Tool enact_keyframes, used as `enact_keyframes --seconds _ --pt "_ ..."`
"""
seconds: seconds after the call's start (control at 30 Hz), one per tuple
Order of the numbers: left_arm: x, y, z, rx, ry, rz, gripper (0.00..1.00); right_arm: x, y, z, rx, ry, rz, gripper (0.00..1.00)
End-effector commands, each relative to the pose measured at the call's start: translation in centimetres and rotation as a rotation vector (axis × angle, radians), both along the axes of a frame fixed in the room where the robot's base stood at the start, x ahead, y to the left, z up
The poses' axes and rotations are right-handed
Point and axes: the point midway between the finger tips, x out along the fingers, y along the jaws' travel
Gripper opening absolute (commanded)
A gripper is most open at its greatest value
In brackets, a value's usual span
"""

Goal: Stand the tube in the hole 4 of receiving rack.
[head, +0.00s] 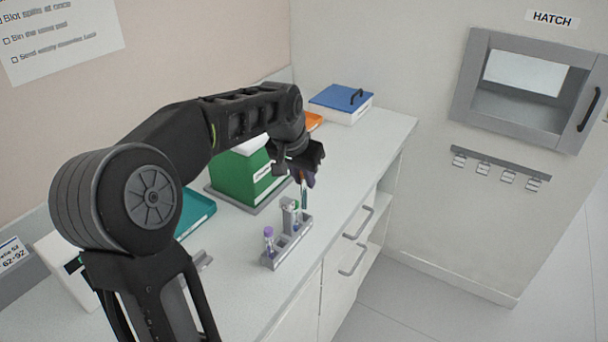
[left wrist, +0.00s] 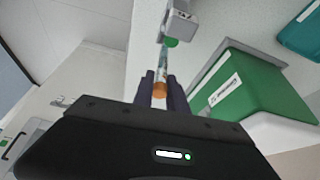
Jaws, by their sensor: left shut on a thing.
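My left gripper (head: 306,178) is shut on a tube (head: 304,197), which hangs below the fingers above the far end of a small grey rack (head: 282,252). In the left wrist view the tube's orange cap (left wrist: 159,90) sits between the two dark fingers (left wrist: 161,88). I cannot tell whether the tube's lower end touches the rack. A purple-capped tube (head: 268,234) stands at the rack's near end. A green cap (left wrist: 171,42) shows beside the grey rack block (left wrist: 181,24) in the left wrist view. The hole numbers are too small to read. My right gripper is not in view.
A green box (head: 243,178) stands behind the rack on the worktop (head: 375,140). A teal tray (head: 196,212) lies to the left. A blue-lidded box (head: 340,101) and an orange tray (head: 314,121) stand farther back. Drawer handles line the counter's front.

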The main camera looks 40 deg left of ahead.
Motion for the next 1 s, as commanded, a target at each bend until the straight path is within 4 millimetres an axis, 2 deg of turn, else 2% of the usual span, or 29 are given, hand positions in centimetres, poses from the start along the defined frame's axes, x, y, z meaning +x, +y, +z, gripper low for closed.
enact_keyframes --seconds 0.03,0.2,1.0 --pt "-0.01 0.01 -0.69 0.000 0.000 0.000 0.00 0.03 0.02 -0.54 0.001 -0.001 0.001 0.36" --pt "-0.01 -0.01 -1.36 0.000 0.000 0.000 0.00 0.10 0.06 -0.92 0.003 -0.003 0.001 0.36" --pt "-0.07 -0.02 -1.57 0.000 0.000 0.000 0.00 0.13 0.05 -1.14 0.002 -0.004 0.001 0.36"
